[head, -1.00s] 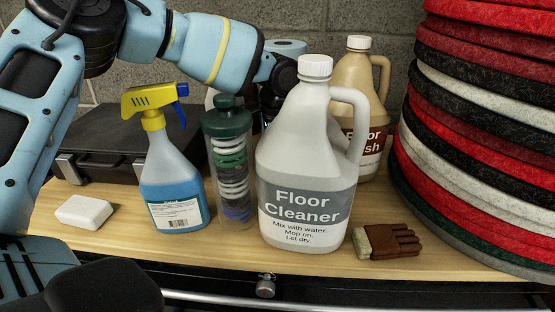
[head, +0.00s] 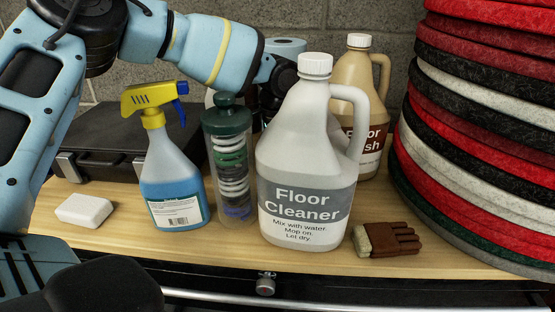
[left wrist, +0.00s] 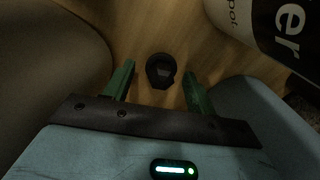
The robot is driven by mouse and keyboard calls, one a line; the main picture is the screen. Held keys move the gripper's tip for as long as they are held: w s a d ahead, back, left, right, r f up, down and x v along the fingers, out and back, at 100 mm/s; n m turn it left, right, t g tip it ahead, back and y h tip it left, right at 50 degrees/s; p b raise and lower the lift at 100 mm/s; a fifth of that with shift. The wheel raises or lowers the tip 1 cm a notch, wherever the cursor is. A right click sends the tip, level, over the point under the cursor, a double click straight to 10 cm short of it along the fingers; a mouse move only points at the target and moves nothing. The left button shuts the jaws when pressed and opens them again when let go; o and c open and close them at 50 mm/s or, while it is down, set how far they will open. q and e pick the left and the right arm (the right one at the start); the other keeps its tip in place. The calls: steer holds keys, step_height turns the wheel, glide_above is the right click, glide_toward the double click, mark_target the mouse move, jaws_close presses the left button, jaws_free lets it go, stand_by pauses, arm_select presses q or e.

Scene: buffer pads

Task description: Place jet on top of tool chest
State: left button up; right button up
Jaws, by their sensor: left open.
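My left gripper (left wrist: 160,70) is open in the left wrist view, its two green fingers pointing down at the wooden top. A small black rounded piece (left wrist: 161,82) lies on the wood between the fingertips, apart from both; it may be the jet, but I cannot tell for sure. In the head view my left arm reaches over from the left, and its gripper is hidden behind the Floor Cleaner jug (head: 305,165). The wooden top (head: 200,255) has a rail and a lock on its front and looks like the tool chest. My right gripper is not in view.
A black case (head: 110,145) and white block (head: 84,210) are left. A labelled bottle (left wrist: 255,25) stands close to my left gripper.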

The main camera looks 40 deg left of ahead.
arm_select(q)
step_height(320, 180, up, 12)
stand_by(0.5)
steer(key=shift+r, duration=0.15)
